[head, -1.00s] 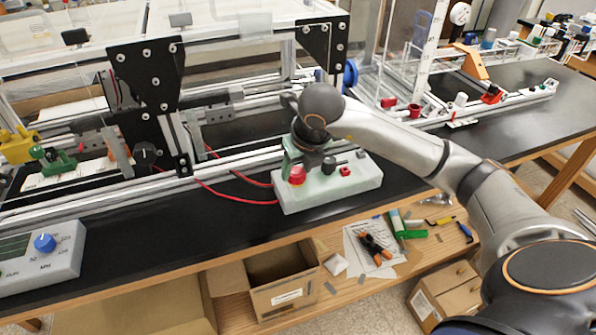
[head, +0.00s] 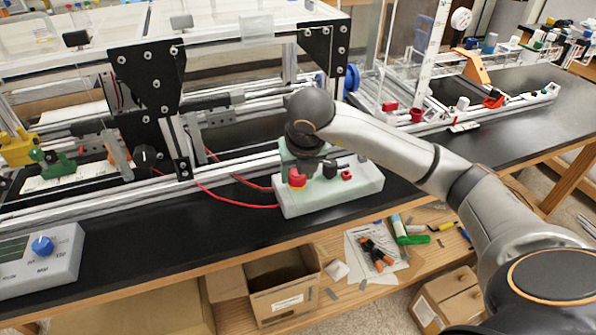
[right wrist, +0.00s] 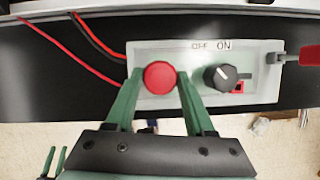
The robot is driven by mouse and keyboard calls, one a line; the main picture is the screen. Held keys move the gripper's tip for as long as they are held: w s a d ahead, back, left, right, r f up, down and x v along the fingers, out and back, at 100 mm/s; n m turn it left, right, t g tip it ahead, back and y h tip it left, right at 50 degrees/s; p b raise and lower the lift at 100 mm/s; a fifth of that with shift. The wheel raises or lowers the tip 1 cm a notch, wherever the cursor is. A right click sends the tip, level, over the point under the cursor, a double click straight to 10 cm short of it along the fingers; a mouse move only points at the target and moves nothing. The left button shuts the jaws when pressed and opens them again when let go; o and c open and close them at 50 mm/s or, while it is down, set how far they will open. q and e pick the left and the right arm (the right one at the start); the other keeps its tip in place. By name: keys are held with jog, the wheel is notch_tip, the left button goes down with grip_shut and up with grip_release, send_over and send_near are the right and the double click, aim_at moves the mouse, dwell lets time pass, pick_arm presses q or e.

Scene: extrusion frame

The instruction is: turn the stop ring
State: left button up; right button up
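The red stop ring (right wrist: 160,75) is the round red head on the left part of a pale green control box (right wrist: 150,47). It also shows in the head view (head: 297,179). My right gripper (right wrist: 160,73) points down at the box, its two green fingers on either side of the red head. I cannot tell whether the fingers touch it. In the head view, my dark right wrist is above the box and hides part of its back. Two green prongs at the lower left of the right wrist view look like my left gripper (right wrist: 56,152), fingers apart and empty.
A black knob (right wrist: 220,77) with OFF and ON marks and a red part sit right of the stop ring. Red and black cables enter the box's left side. An extrusion frame (head: 150,85) stands behind.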

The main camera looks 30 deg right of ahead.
jog(key=o, duration=0.4)
jog(key=shift+r, duration=0.1)
jog(key=v, duration=0.7)
notch_tip(320, 180, up, 5)
jog(key=p, duration=0.2)
send_over(301, 196)
jog(key=s, duration=0.2)
jog(key=shift+w+a, duration=0.1)
jog(key=shift+a, duration=0.25)
